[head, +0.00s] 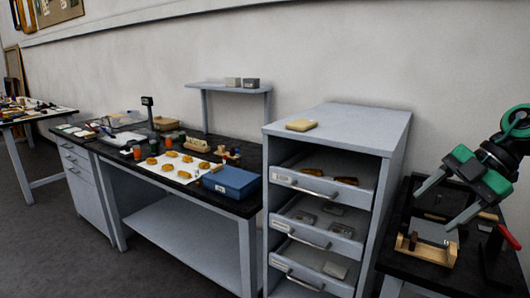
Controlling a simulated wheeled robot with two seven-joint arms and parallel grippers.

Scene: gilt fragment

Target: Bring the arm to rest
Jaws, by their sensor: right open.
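My right arm comes in at the right edge of the head view. Its green and black gripper (437,207) is open and empty, with its two grey fingers spread apart and pointing down to the left. It is above the small black table (408,258) at the right, over a wooden block holder (425,250). Whether a fingertip touches anything there I cannot tell. My left arm and gripper are not in view.
A grey drawer cabinet (390,135) stands left of the black table, its drawers open, with a tan block (301,125) on top. A red-handled tool (508,237) stands on the black table. A workbench (190,232) with gilt pieces and a blue box (231,182) lies further left.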

